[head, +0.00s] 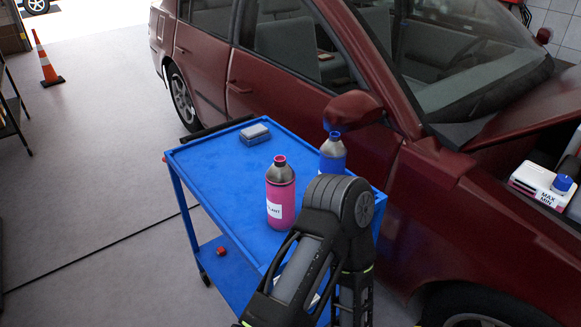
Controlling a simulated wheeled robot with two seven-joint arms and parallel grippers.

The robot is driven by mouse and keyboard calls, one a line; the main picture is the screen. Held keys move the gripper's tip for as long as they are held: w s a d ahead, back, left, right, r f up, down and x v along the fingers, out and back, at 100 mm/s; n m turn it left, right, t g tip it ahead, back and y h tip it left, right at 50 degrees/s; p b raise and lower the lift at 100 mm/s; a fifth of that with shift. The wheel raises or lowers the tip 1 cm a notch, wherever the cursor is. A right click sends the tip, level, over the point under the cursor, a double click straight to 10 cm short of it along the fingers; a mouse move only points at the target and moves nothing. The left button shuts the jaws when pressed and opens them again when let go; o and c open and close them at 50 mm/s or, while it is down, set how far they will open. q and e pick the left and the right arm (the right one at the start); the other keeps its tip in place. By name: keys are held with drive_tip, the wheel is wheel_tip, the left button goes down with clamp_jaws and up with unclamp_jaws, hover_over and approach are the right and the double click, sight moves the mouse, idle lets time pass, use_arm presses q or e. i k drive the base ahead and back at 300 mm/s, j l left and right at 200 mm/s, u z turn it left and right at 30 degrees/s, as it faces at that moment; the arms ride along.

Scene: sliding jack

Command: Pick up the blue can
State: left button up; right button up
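The blue can (333,157) stands upright on the top of the blue cart, near its right edge and close to the car. It has a blue body, a grey shoulder and a blue cap. Its lower part is hidden behind my black arm, which rises from the bottom of the head view and bends in front of it. Neither of my grippers shows in this view, so I cannot see their fingers. I see nothing holding the can.
A pink can (281,190) stands left of the blue one on the cart (215,185). A grey sponge-like block (255,134) lies at the back. The red car (290,85) borders the cart behind and right, its mirror (352,110) near the blue can. Floor at left is mostly clear.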

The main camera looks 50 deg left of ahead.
sight(332, 159)
drive_tip(key=u, duration=1.35)
